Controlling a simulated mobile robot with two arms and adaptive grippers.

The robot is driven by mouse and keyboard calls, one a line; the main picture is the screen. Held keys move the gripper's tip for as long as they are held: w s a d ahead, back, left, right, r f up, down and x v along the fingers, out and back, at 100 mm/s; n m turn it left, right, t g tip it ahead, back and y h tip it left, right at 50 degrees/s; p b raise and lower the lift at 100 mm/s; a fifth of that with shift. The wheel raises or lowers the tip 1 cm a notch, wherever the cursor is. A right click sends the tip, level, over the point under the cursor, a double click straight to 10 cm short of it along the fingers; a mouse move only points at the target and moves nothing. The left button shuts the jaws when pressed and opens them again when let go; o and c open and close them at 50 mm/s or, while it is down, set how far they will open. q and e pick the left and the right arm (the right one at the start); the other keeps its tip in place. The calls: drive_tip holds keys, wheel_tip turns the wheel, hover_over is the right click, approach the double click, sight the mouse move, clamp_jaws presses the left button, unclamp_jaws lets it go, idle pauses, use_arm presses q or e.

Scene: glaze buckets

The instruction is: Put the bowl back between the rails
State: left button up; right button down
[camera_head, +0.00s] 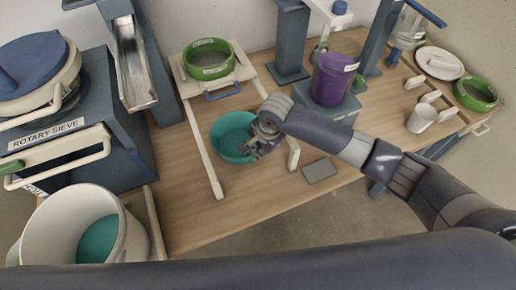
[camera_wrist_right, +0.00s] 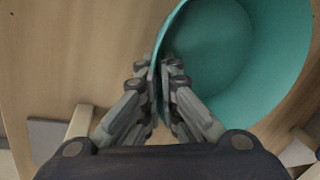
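The teal bowl (camera_head: 228,132) is at the middle of the wooden table, between the two cream rails in the head view; I cannot tell whether it rests on the table or is slightly lifted. The left rail (camera_head: 204,150) and the right rail (camera_head: 293,154) run from the back toward the table's front. My right gripper (camera_head: 256,147) is at the bowl's right rim. In the right wrist view, its fingers (camera_wrist_right: 160,88) are on both sides of the wall of the bowl (camera_wrist_right: 225,50), closed on it. The gripper and arm hide part of the right rail. My left gripper is not in view.
A green-rimmed sieve (camera_head: 208,72) sits at the rails' back end. A grey flat block (camera_head: 319,171) lies right of the rails. A purple bucket (camera_head: 333,80) stands behind my right arm. A large white bucket (camera_head: 64,222) with teal contents is at front left.

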drive_tip(key=shift+a+f, duration=0.1)
drive_tip(key=c, duration=1.8)
unclamp_jaws()
drive_tip(key=v, duration=1.2)
